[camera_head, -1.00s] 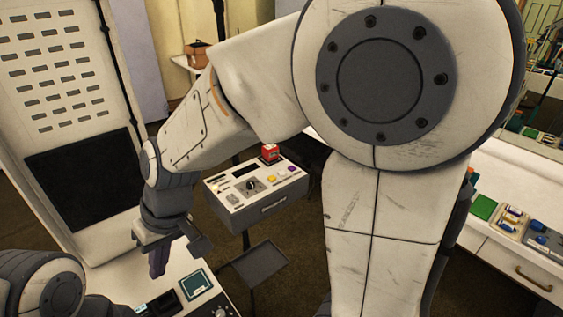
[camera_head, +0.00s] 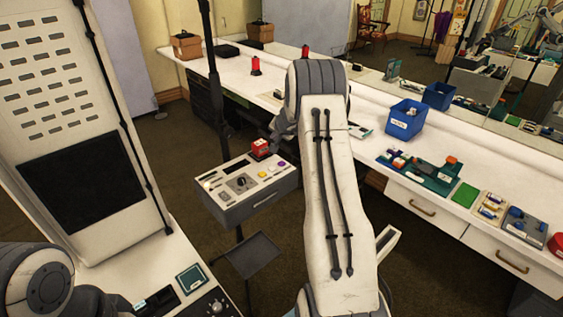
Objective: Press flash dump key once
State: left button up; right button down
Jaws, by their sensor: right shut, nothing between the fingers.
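The control box (camera_head: 247,207) stands on a stand left of centre. Its sloped top carries a black knob (camera_head: 241,183), a yellow button (camera_head: 262,174), a white button (camera_head: 272,168) and a purple button (camera_head: 281,162). A red block (camera_head: 260,146) with a pale top sits at its back edge. I cannot read which key is the flash dump key. My right gripper (camera_head: 276,141) is shut and empty, just right of the red block and mostly hidden behind my right arm. Only part of my left arm shows at lower left; its gripper is out of view.
A white panelled console (camera_head: 95,285) with a teal-framed key (camera_head: 190,278) and a dial is at lower left. A dark shelf (camera_head: 253,254) sits below the control box.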

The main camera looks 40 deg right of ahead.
aim_at(282, 164)
jog(key=d, duration=0.2)
jog(key=shift+s+d+f+m+h, duration=0.3)
jog(key=shift+s, duration=0.05)
jog(key=shift+f, duration=0.1)
notch_tip(282, 164, down, 8)
jog(key=b, duration=0.7)
jog(key=shift+f+b, duration=0.3)
jog(key=shift+b, duration=0.35)
jog(key=shift+f, duration=0.1)
dwell(1.0)
jog(key=shift+f+b, duration=0.3)
jog(key=shift+b, duration=0.3)
